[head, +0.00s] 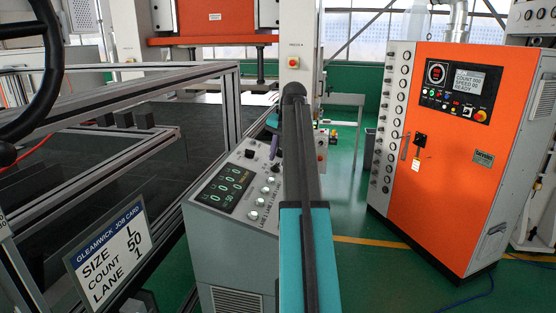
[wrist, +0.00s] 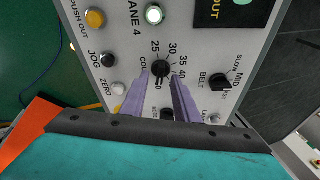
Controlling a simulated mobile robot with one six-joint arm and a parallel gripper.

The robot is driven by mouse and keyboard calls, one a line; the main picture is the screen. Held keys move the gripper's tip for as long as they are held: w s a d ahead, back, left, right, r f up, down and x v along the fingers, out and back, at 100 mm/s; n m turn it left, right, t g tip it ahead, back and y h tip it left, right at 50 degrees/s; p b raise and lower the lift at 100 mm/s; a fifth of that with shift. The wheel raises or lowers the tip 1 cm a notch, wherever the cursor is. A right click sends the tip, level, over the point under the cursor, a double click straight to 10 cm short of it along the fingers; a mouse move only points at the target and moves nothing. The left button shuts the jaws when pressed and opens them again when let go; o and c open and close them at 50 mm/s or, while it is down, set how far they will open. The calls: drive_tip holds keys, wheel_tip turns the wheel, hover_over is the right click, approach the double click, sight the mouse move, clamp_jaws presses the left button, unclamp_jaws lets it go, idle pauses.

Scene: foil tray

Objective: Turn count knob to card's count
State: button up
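The job card (head: 110,252) at the lower left reads SIZE L, COUNT 50, LANE 1. The grey console (head: 235,245) stands at centre. In the wrist view, the black count knob (wrist: 160,68) is ringed by numbers including 25, 30, 35 and 40; the lower numbers are partly hidden. I cannot tell its pointer's setting. My gripper (wrist: 160,80) has two purple fingers, apart, one on each side of the knob's lower part; contact is unclear. In the head view, my gripper (head: 274,145) is small and partly hidden by my arm, over the console top.
The black belt knob (wrist: 220,82) is right of the count knob. The jog knob (wrist: 108,60) and white zero button (wrist: 119,88) are left. A lit lane button (wrist: 155,15) is above. An orange cabinet (head: 445,190) stands right; a metal frame (head: 130,150) is left.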

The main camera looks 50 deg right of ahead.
drive_tip(key=v, duration=0.5)
drive_tip(key=shift+s+r, duration=0.15)
drive_tip(key=shift+r, duration=0.1)
drive_tip(key=shift+a, duration=0.1)
idle(0.4)
